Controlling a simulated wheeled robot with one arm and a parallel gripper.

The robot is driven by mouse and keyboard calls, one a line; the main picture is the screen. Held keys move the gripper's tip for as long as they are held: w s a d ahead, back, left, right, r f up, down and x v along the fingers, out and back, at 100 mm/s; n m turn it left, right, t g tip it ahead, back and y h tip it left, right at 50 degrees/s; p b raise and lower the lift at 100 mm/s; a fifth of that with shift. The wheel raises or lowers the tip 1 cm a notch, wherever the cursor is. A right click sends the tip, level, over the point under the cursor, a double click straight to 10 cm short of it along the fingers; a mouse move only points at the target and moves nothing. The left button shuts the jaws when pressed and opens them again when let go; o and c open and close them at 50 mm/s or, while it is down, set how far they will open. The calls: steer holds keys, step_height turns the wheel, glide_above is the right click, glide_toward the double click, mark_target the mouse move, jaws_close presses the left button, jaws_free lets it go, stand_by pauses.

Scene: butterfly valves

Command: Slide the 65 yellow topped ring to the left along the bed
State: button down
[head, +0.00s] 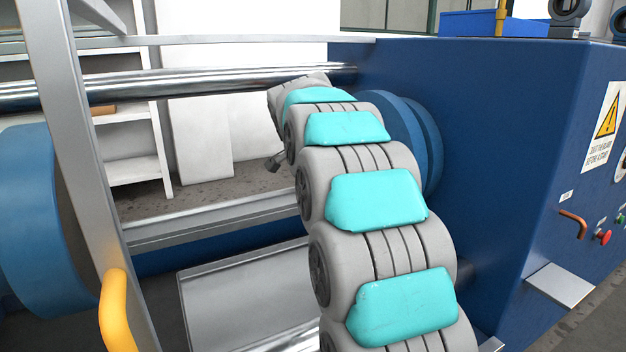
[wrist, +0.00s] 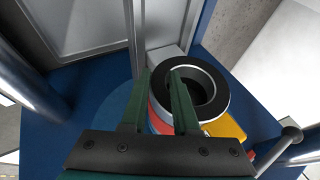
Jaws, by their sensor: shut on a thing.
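No number is readable. My gripper (wrist: 162,78) has two dark green fingers shut on the ring's wall, the right finger over the bore and the left finger outside the rim. In the head view my grey and turquoise arm reaches back toward the machine, and the gripper and ring are hidden.
A big blue machine housing (head: 485,150) stands at the right. A steel bar (head: 200,82) runs across the back, with a metal rail (head: 220,220) below. A grey frame post (head: 75,130) with a yellow handle (head: 115,310) and a blue cylinder (head: 35,220) are at the left.

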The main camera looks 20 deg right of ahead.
steer(key=shift+a+f, duration=0.15)
steer(key=shift+a, duration=0.05)
steer(key=shift+a+b, duration=1.3)
steer(key=shift+a, duration=1)
steer(key=shift+a, duration=0.3)
steer(key=shift+s+a+b, duration=0.1)
steer(key=shift+a+b, duration=0.5)
steer(key=shift+a, duration=0.3)
steer(key=shift+s+a+b, duration=0.1)
steer(key=shift+a+b, duration=0.4)
steer(key=shift+a, duration=0.85)
steer(key=shift+a, duration=0.25)
steer(key=shift+s+a+b, duration=0.1)
steer(key=shift+a+b, duration=0.7)
steer(key=shift+a, duration=1.4)
steer(key=shift+a, duration=0.3)
steer(key=shift+a+b, duration=0.5)
steer(key=shift+a, duration=1.75)
